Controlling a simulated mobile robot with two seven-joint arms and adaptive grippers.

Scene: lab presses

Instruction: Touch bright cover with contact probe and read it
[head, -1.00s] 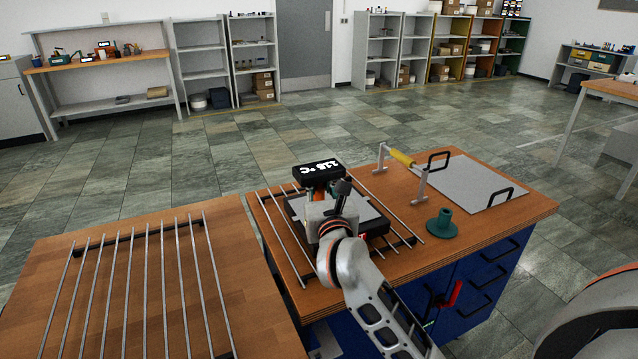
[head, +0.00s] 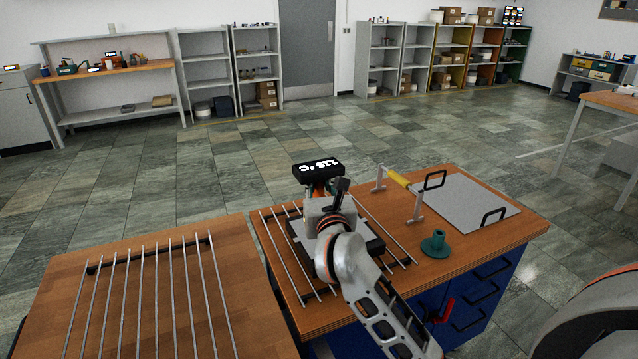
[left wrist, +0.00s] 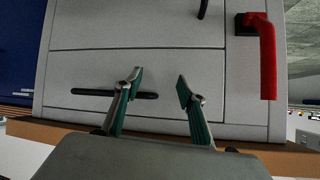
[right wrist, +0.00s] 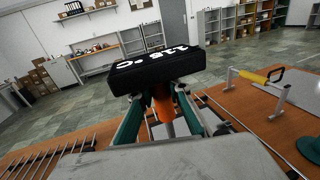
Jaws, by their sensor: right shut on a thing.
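My right gripper (head: 322,190) is shut on the contact probe, which has an orange body (right wrist: 162,108) and a black display (head: 318,169). The display seems to read 115 °C; it also shows in the right wrist view (right wrist: 155,68). A flat block with a light grey top and dark sides (head: 375,246) lies on the right rack, partly hidden behind my right gripper and arm. Whether the probe tip touches it is hidden. A bright grey sheet with two black handles (head: 462,204) lies on the bench to the right. My left gripper (left wrist: 160,80) is open and empty in front of pale drawers.
A rod rack (head: 157,290) lies on the left bench. A red handle (left wrist: 266,55) is near my left gripper. Open floor lies behind the benches.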

